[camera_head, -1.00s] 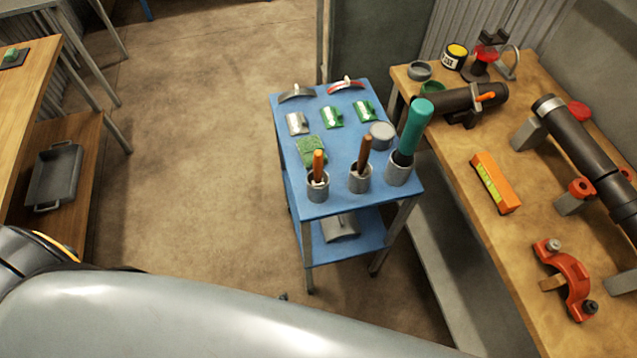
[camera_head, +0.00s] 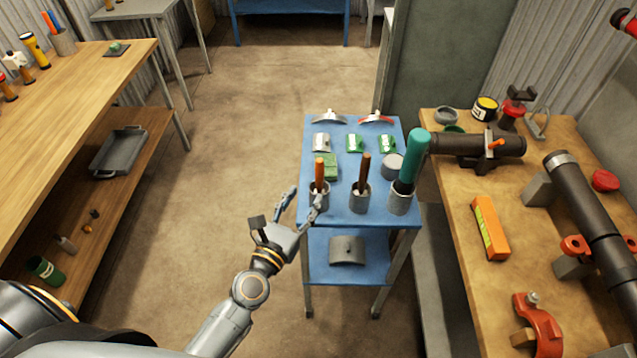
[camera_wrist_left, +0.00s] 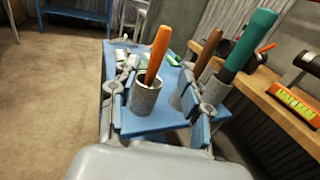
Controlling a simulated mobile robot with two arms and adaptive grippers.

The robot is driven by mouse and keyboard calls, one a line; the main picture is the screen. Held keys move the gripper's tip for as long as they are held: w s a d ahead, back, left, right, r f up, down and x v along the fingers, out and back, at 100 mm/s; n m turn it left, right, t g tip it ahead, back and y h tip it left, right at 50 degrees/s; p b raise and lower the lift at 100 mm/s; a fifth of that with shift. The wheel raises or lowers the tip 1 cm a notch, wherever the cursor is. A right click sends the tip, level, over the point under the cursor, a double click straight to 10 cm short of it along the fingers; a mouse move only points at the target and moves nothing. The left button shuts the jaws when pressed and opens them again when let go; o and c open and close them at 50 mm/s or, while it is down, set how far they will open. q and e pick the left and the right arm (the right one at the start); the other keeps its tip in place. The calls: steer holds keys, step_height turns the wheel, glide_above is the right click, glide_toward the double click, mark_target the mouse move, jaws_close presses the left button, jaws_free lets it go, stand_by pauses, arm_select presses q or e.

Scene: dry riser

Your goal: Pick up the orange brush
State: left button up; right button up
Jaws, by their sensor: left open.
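The orange brush (camera_head: 320,172) stands handle up in a grey cup (camera_head: 320,200) at the front left corner of the blue cart (camera_head: 348,216); its lower end is hidden in the cup. My left gripper (camera_head: 303,199) is open and empty, just in front and to the left of that cup. In the left wrist view the orange handle (camera_wrist_left: 157,55) leans slightly right and shows between my spread fingers (camera_wrist_left: 155,92), with the cup (camera_wrist_left: 145,97) beyond them. Whether a finger touches the cup, I cannot tell. My right gripper is not in view.
A brown-handled brush (camera_head: 364,168) and a teal-handled tool (camera_head: 414,155) stand in cups to the right of the orange brush. A wooden bench (camera_head: 462,250) with pipes is close on the right. Open floor (camera_head: 225,130) lies left of the cart.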

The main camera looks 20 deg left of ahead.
mark_target(317, 176)
arm_select(q)
steer(key=w, duration=0.4)
steer(key=shift+w+d+p, duration=0.3)
steer(key=shift+d+p, duration=0.05)
steer(key=shift+d, duration=0.05)
steer(key=w, duration=0.5)
steer(key=shift+w+f+p, duration=0.15)
steer(key=shift+f+p, duration=0.1)
steer(key=shift+p, duration=0.15)
jaws_close()
